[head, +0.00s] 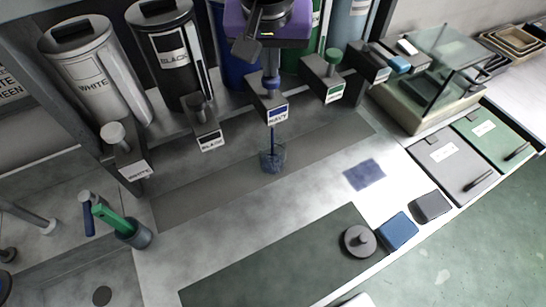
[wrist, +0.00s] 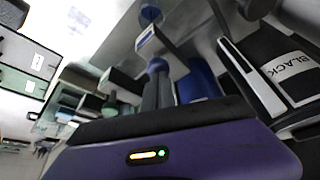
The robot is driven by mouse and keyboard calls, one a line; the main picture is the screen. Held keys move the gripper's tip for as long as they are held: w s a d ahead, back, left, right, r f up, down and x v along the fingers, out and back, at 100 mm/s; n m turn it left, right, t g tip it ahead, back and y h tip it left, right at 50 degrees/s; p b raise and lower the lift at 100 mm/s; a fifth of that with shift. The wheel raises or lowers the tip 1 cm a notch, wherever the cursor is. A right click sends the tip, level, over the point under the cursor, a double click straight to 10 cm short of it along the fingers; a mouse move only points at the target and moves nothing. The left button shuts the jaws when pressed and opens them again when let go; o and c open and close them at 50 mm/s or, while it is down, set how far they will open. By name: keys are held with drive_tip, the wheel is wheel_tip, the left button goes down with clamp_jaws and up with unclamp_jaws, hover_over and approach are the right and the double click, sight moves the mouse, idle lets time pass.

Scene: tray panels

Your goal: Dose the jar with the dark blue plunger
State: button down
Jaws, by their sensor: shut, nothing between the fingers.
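The dark blue plunger (head: 271,83) stands on the dispenser block labelled navy (head: 268,100); its knob also shows in the wrist view (wrist: 157,65). My gripper (head: 271,62) is shut and empty, fingers pointing down at the top of this plunger. The fingertips appear to touch the knob; in the wrist view the fingers (wrist: 158,82) end right at it. The clear jar (head: 273,160) stands upright under the navy spout, with blue in it. A thin blue line runs from the spout down to the jar. The jar also shows in the wrist view (wrist: 150,15).
White (head: 113,134), black (head: 197,101) and green (head: 333,56) plungers stand on neighbouring blocks, with tall canisters behind. A cup with green- and blue-handled tools (head: 135,235) is at left. A dark mat (head: 260,270) with a grey lid (head: 359,241) lies in front. A glass-lidded box (head: 410,110) stands right.

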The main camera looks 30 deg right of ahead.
drive_tip(key=shift+f+b, duration=0.8)
drive_tip(key=shift+f, duration=0.1)
drive_tip(key=shift+r, duration=0.1)
drive_tip(key=shift+r+p, duration=0.75)
drive_tip(key=shift+r, duration=1.15)
drive_tip(key=shift+f, duration=0.15)
